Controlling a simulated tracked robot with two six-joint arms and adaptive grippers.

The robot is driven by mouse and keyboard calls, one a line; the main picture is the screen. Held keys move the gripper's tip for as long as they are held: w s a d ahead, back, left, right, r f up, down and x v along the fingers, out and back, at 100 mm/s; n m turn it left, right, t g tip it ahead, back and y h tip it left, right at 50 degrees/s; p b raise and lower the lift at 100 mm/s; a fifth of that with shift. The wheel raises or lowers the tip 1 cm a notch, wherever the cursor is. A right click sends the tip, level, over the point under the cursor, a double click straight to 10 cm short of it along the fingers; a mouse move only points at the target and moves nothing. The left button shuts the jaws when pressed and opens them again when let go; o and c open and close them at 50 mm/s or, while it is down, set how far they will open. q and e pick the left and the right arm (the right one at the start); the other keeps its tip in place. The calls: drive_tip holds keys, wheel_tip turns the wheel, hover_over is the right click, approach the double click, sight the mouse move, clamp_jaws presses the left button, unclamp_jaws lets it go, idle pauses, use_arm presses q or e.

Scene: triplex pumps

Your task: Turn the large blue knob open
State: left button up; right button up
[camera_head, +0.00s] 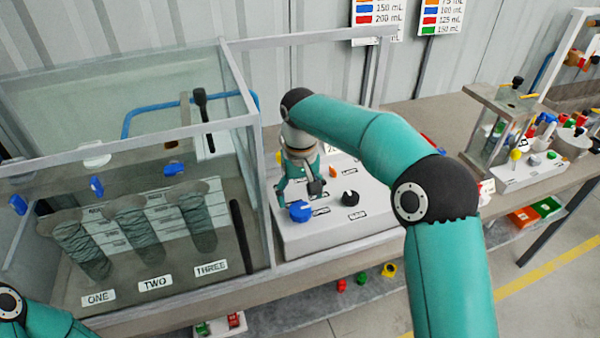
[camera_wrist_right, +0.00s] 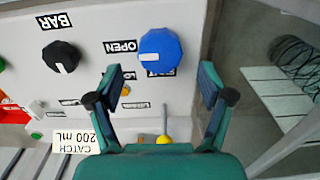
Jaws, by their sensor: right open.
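The large blue knob (camera_head: 300,211) sits at the front left of the grey panel in the head view. In the right wrist view the blue knob (camera_wrist_right: 163,48) is at the top centre, beside an OPEN label (camera_wrist_right: 120,46); a second label lies under its lower edge. A pale mark shows on the knob's lower side. My right gripper (camera_head: 299,189) points down over the panel, just behind the knob. In the wrist view its fingers (camera_wrist_right: 157,92) are spread wide and empty, with the knob beyond the tips and no contact visible. My left gripper is out of view.
A black knob (camera_head: 350,198) stands right of the blue one on the panel (camera_head: 335,238). A yellow ball-topped lever (camera_wrist_right: 164,140) is near the gripper's palm in the wrist view.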

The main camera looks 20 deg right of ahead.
sight(300, 208)
wheel_tip(300, 208, up, 8)
idle(0.7)
